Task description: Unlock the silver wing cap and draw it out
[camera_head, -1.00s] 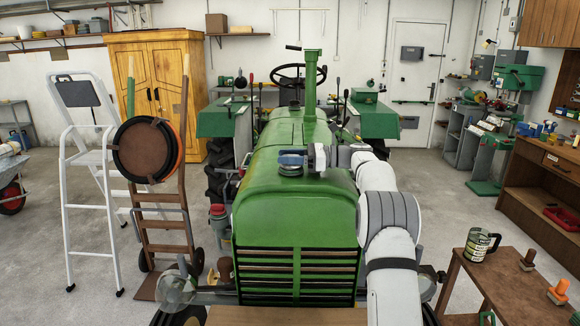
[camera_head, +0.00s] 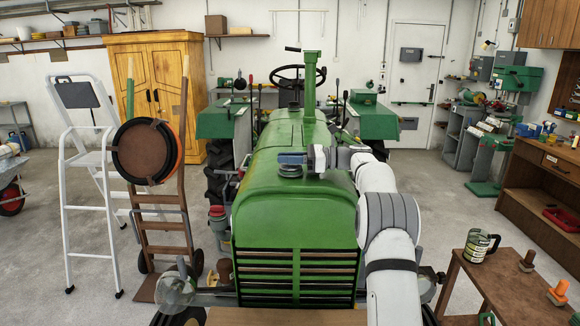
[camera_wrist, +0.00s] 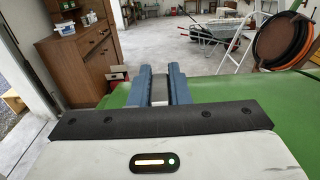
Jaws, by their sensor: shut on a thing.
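The green tractor hood (camera_head: 270,210) stands in the middle of the head view. A dark round filler neck (camera_head: 290,171) is on its top. My gripper (camera_head: 284,158) reaches in from the right, just above the neck, with its blue fingers pointing left. In the wrist view my gripper (camera_wrist: 159,75) is shut with a pale grey piece of the silver wing cap (camera_wrist: 159,91) between the fingers. Most of the cap is hidden by the fingers. I cannot tell whether its lower part is clear of the neck.
The upright exhaust pipe (camera_head: 311,85) stands behind the neck. The steering wheel (camera_head: 298,76) is farther back. A wooden table (camera_head: 462,285) with a mug (camera_head: 480,246) and stamp-like pieces is at the right front. A ladder (camera_head: 90,180) and a hand truck (camera_head: 165,255) stand left.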

